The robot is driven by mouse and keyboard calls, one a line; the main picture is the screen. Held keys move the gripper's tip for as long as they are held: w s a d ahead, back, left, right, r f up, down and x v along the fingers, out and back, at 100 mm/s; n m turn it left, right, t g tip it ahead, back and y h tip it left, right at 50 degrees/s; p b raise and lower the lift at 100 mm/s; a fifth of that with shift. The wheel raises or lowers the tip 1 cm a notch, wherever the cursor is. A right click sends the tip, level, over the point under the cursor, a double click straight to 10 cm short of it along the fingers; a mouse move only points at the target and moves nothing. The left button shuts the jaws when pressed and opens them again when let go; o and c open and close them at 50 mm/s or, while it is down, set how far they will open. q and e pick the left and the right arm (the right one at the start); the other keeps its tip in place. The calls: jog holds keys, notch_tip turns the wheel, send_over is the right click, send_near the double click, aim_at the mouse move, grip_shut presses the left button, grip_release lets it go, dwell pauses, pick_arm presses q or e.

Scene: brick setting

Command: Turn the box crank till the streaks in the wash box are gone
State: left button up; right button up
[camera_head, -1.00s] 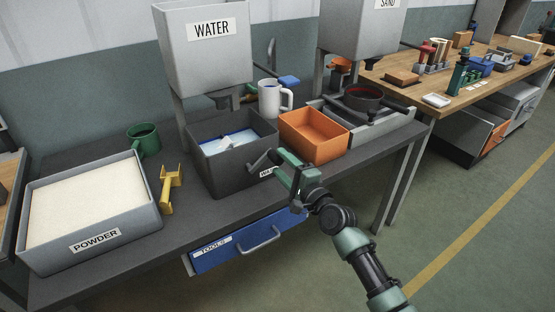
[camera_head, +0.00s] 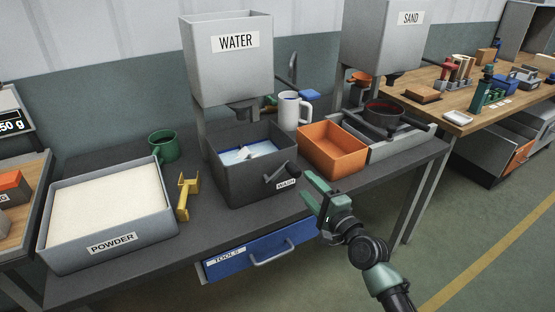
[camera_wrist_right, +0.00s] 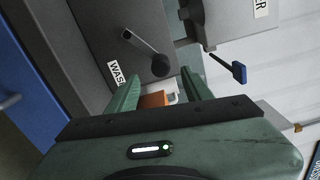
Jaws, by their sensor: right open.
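The wash box (camera_head: 232,185) is dark grey and stands under the water hopper, with a WASH label on its front. Inside are a blue area and whitish patches (camera_head: 258,150); I cannot tell streaks from other contents. The crank (camera_head: 279,174) sticks out of the box front; it also shows in the right wrist view (camera_wrist_right: 145,42). My right gripper (camera_head: 308,188) is open and empty, to the right of the crank and apart from it. In the right wrist view the crank lies beyond my open fingers (camera_wrist_right: 162,76). My left gripper is not in view.
An orange bin (camera_head: 333,168) stands right of the wash box, with a white mug (camera_head: 290,110) behind. A yellow holder (camera_head: 184,197) and the powder tray (camera_head: 108,256) are left. The blue drawer (camera_head: 235,265) is below the bench top. Open floor lies to the right.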

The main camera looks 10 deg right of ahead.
aim_at(298, 175)
jog(key=w+n, duration=0.2)
jog(key=n, duration=0.3)
jog(key=w+a+n, duration=0.1)
jog(key=w+n, duration=0.1)
jog(key=n, duration=0.4)
jog(key=w+a+n, duration=0.1)
jog(key=w+n, duration=0.2)
jog(key=n, duration=0.3)
jog(key=shift+a+r, duration=0.15)
jog(key=shift+a, duration=0.1)
grip_shut()
dwell(1.0)
